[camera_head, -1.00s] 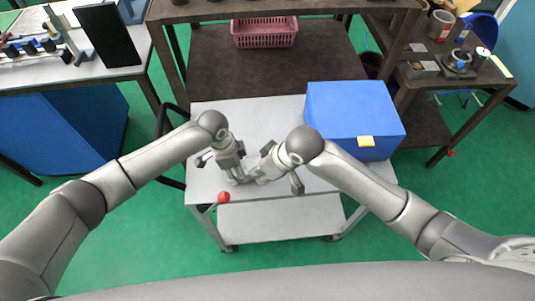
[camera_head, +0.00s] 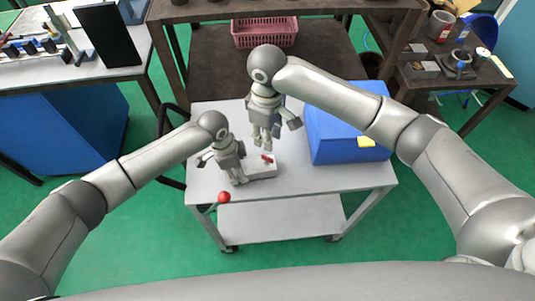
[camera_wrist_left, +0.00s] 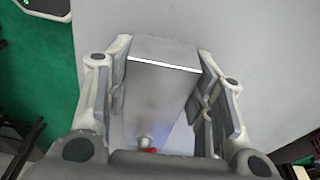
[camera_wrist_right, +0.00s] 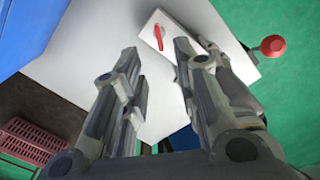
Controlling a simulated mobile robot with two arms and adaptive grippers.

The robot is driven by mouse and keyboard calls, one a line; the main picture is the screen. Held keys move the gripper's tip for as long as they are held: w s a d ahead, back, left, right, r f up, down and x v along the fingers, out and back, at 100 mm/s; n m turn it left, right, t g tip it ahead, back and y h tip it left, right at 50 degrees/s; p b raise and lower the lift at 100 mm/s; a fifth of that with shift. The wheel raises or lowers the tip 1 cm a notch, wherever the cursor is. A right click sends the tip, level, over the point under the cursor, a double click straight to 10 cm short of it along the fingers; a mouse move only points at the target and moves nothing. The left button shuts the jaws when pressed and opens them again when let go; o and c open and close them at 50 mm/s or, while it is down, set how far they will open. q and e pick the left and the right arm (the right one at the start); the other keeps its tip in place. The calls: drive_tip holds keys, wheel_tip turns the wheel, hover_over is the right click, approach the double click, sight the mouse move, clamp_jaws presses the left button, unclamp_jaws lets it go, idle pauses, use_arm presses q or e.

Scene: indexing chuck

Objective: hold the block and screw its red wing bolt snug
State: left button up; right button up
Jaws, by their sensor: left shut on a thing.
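The pale grey block (camera_head: 262,172) lies on the trolley top. Its red wing bolt (camera_head: 267,158) stands out of its upper face, and also shows in the right wrist view (camera_wrist_right: 159,36). My left gripper (camera_head: 238,182) is shut on the block's left end. In the left wrist view the block (camera_wrist_left: 160,88) sits between both fingers, with a bit of red at the lower edge. My right gripper (camera_head: 264,146) is above and behind the block, apart from the bolt. Its fingers (camera_wrist_right: 156,52) are open with nothing between them.
The light trolley (camera_head: 330,184) carries a blue box (camera_head: 350,110) with a yellow tab at the right. A red ball (camera_head: 224,197) is at the trolley's front left edge. A pink basket (camera_head: 264,32) is on the brown bench behind. The trolley's front right is clear.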

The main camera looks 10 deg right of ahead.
sight(267, 158)
wheel_tip(267, 158, down, 10)
drive_tip(key=shift+f, duration=0.1)
idle(0.4)
clamp_jaws()
